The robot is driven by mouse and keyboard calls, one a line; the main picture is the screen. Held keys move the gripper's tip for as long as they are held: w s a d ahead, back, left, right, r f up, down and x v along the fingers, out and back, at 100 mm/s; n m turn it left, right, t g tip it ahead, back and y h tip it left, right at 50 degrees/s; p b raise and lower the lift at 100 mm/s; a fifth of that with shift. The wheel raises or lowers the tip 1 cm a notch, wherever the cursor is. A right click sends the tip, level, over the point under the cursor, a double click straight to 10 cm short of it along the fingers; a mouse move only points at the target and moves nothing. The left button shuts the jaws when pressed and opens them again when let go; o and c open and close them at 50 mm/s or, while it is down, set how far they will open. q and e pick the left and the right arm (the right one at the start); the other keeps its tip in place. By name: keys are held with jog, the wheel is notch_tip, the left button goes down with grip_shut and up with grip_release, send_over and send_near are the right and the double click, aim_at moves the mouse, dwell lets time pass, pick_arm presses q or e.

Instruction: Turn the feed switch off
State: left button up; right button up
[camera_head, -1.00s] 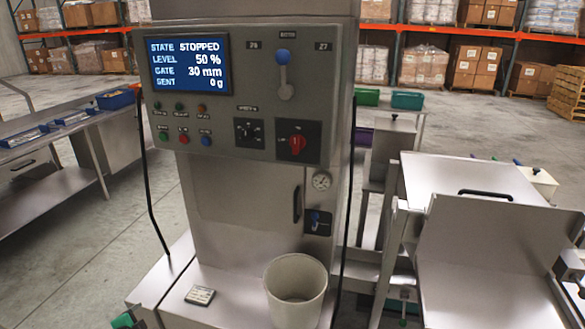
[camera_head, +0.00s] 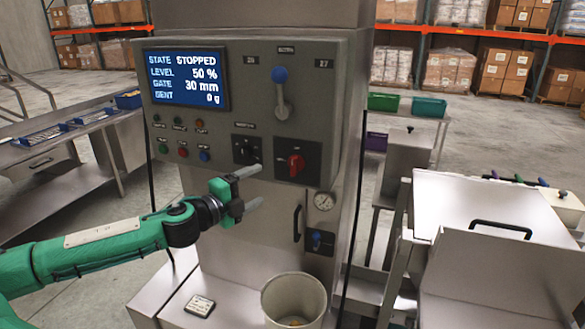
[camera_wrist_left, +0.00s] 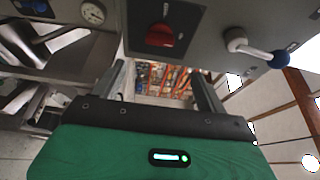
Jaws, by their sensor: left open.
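The grey control panel (camera_head: 215,130) of the machine carries a red rotary switch (camera_head: 296,165) on a black plate; it also shows in the left wrist view (camera_wrist_left: 160,35). A smaller black rotary switch (camera_head: 246,150) sits to its left. Their labels are too blurred to read, so I cannot tell which is the feed switch. The screen (camera_head: 187,80) reads STOPPED, level 50 %, gate 30 mm and 0 g. My left gripper (camera_head: 257,188) is open and empty, just below and left of the red switch, apart from it. My right gripper is not in view.
A blue-tipped lever (camera_head: 281,92) stands above the red switch. A gauge (camera_head: 324,201) and a small blue-handled switch (camera_head: 317,240) are lower right. A white bucket (camera_head: 293,300) stands below. A metal bench (camera_head: 75,170) is at left, hoppers at right.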

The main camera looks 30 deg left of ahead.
pick_arm(q)
jog(key=w, duration=0.1)
jog(key=p, duration=0.2)
send_near(291, 168)
jog(key=shift+w, duration=1.4)
jog(key=shift+w+d+r+p, duration=0.1)
jog(key=shift+w+d+p, duration=0.1)
jog(key=shift+w+p, duration=0.45)
jog(key=shift+w+d+r+p, duration=0.15)
jog(key=shift+w+p, duration=0.15)
jog(key=shift+w, duration=0.5)
jog(key=shift+w+d+p, duration=0.2)
jog(key=shift+w+p, duration=0.3)
jog(key=shift+w, duration=0.25)
jog(key=shift+w+d+f+p, duration=0.1)
jog(key=shift+w+p, duration=0.15)
jog(key=shift+w, duration=0.3)
jog(key=shift+w+d+f+p, duration=0.1)
jog(key=shift+w+p, duration=0.15)
jog(key=shift+w, duration=0.3)
jog(key=shift+c, duration=0.4)
jog(key=c, duration=0.9)
jog(key=shift+f, duration=0.1)
